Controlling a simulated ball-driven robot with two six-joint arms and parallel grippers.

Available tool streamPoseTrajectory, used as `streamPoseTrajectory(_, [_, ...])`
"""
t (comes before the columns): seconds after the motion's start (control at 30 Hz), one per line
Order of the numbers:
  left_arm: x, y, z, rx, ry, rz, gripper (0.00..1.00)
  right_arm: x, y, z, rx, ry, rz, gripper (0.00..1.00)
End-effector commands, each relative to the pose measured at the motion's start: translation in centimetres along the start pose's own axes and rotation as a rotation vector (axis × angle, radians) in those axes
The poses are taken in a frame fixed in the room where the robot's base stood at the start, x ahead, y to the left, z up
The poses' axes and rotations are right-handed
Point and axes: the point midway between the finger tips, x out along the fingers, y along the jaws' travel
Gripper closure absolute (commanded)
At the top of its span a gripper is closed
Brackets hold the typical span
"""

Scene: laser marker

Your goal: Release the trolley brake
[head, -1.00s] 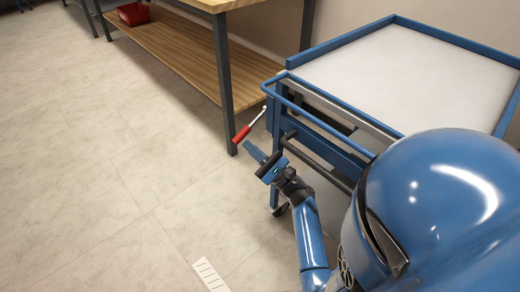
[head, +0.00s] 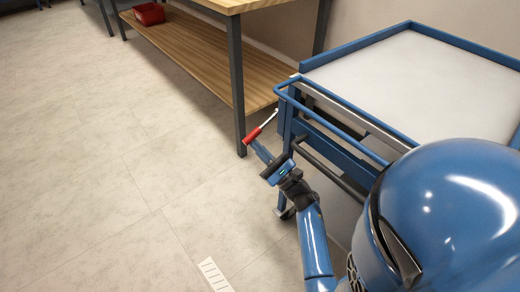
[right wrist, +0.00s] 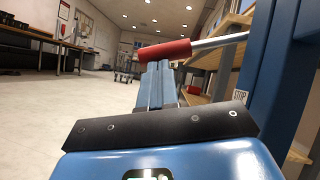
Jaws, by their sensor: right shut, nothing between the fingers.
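The brake lever has a red grip (head: 252,136) on a thin metal rod at the near left corner of the blue trolley (head: 345,60). The rod slopes up to the right toward the trolley frame. My right gripper (head: 257,147) is shut and empty, its fingertips at the red grip. In the right wrist view the red grip (right wrist: 164,51) lies across the tips of the shut fingers (right wrist: 158,75), not between them. I cannot tell whether they touch. My left gripper is not in view.
A wooden workbench (head: 215,60) with a lower shelf stands behind the lever, its dark leg (head: 238,100) close by. A red bin (head: 149,13) sits on the shelf. The trolley's dark bar (head: 325,165) is beside my wrist. The floor at left is clear.

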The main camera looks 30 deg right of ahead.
Motion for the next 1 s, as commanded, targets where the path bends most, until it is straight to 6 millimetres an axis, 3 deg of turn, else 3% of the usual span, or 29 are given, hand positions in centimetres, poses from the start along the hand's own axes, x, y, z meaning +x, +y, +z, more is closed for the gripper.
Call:
streamPoseTrajectory(0.53, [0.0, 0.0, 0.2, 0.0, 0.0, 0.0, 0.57, 2.1, 0.7, 3.2, 0.267, -0.003, -0.173, 1.0])
streamPoseTrajectory(0.83, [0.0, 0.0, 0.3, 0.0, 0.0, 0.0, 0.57, 3.8, -0.2, 5.8, 0.49, -0.002, -0.322, 1.0])
streamPoseTrajectory(1.0, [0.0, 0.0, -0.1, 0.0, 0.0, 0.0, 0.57, 4.6, -0.9, 6.8, 0.487, -0.002, -0.326, 1.0])
